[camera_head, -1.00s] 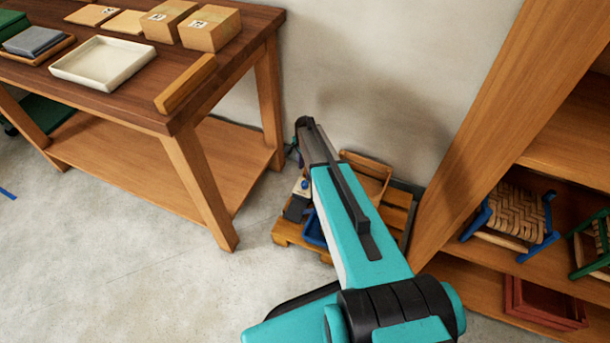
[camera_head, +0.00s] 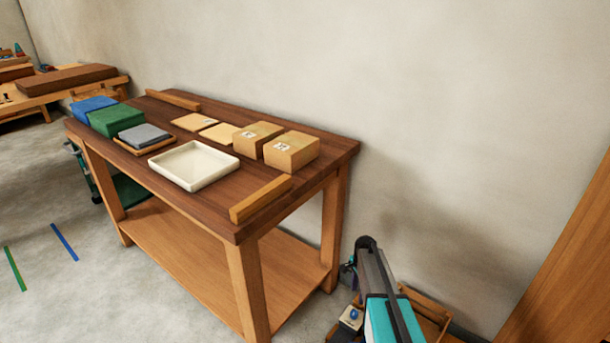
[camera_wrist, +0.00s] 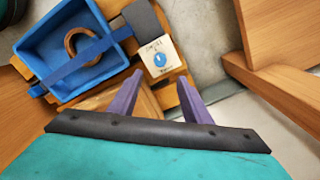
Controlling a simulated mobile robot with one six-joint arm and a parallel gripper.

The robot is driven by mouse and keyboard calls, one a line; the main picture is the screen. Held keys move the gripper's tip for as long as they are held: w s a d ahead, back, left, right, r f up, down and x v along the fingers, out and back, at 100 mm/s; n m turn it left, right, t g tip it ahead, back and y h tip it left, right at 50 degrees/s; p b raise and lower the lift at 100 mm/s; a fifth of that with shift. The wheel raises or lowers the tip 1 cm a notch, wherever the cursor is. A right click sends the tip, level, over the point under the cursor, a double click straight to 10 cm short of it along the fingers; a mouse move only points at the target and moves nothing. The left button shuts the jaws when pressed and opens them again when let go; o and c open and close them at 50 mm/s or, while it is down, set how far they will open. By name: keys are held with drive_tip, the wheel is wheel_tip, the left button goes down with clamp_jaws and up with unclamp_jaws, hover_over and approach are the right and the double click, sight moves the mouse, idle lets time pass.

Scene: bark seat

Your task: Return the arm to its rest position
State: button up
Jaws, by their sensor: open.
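My gripper (camera_wrist: 158,97) shows in the wrist view with two purple fingers spread apart and nothing between them. It hangs above a low wooden pallet (camera_wrist: 188,98) on the floor. My teal arm (camera_head: 388,312) shows at the lower right of the head view, folded in the gap right of the table. The gripper itself is hidden in the head view.
A blue tray (camera_wrist: 117,58) with a brown ring (camera_wrist: 70,45) and a small labelled card (camera_wrist: 158,55) lie near the fingers. A dark-topped table (camera_head: 222,218) bears a white tray (camera_head: 170,178) and boxes (camera_head: 292,152). A wooden upright (camera_head: 565,285) stands right.

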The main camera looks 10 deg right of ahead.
drive_tip(key=s+a+f+g, duration=0.1)
drive_tip(key=s+a+f, duration=0.5)
drive_tip(key=s, duration=0.1)
drive_tip(key=s+a+f+n+g, duration=0.1)
drive_tip(key=s+a+f+n, duration=0.15)
drive_tip(key=s, duration=0.55)
drive_tip(key=s+a+f+n+g, duration=0.1)
drive_tip(key=s+a+n, duration=0.15)
drive_tip(key=s, duration=0.65)
drive_tip(key=s+a+f+n+g, duration=0.1)
drive_tip(key=s+a+f+n, duration=0.15)
drive_tip(key=s, duration=0.55)
drive_tip(key=s+a+r+n, duration=0.1)
drive_tip(key=s+r+n, duration=0.3)
drive_tip(key=s, duration=0.6)
wheel_tip(320, 180, up, 13)
drive_tip(key=s+n+g+p, duration=0.1)
drive_tip(key=n+p, duration=0.3)
drive_tip(key=p, duration=0.8)
drive_tip(key=shift+s+a+f+n+p, duration=0.15)
drive_tip(key=shift+s+a+n+p, duration=0.2)
drive_tip(key=shift+s, duration=0.2)
